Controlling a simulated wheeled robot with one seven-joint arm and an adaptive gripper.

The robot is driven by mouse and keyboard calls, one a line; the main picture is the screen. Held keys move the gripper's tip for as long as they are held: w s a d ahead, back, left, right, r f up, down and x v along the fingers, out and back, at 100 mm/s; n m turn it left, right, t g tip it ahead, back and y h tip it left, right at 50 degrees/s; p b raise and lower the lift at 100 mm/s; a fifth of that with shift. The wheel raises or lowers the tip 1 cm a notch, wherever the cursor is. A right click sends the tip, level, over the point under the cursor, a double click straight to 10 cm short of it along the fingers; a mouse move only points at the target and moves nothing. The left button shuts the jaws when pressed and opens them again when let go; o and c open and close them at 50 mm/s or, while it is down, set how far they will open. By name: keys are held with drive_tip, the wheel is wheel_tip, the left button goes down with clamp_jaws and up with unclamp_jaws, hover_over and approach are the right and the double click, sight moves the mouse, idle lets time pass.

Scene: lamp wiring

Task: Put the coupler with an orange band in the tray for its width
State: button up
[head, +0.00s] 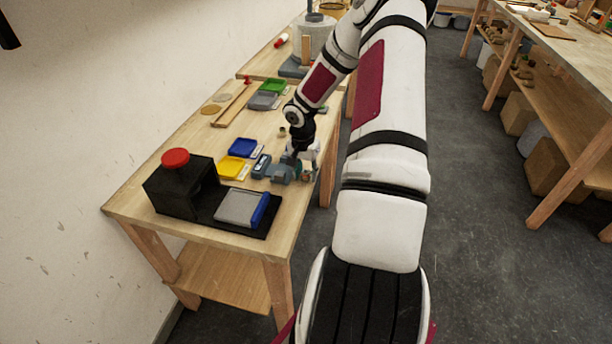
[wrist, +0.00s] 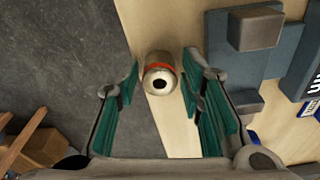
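The coupler with an orange band (wrist: 159,74) shows in the wrist view, pale and end-on, with a dark hole facing the camera. It is near the table's edge, between the teal fingers of my gripper (wrist: 161,80), with gaps on both sides. My gripper is open. In the head view my gripper (head: 305,168) is low over the table's right side, and I cannot make out the banded coupler there. A yellow tray (head: 232,168), a blue tray (head: 242,147), a green tray (head: 273,85) and a grey tray (head: 263,100) lie on the table. Their width labels are unreadable.
A blue-grey fixture (head: 281,173) stands just left of my gripper; blue-grey blocks (wrist: 257,28) show in the wrist view. A black box with a red button (head: 176,158) and a grey plate (head: 240,207) are at the near end. A small dull piece (head: 282,132) stands behind.

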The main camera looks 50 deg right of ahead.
drive_tip(key=c, duration=0.8)
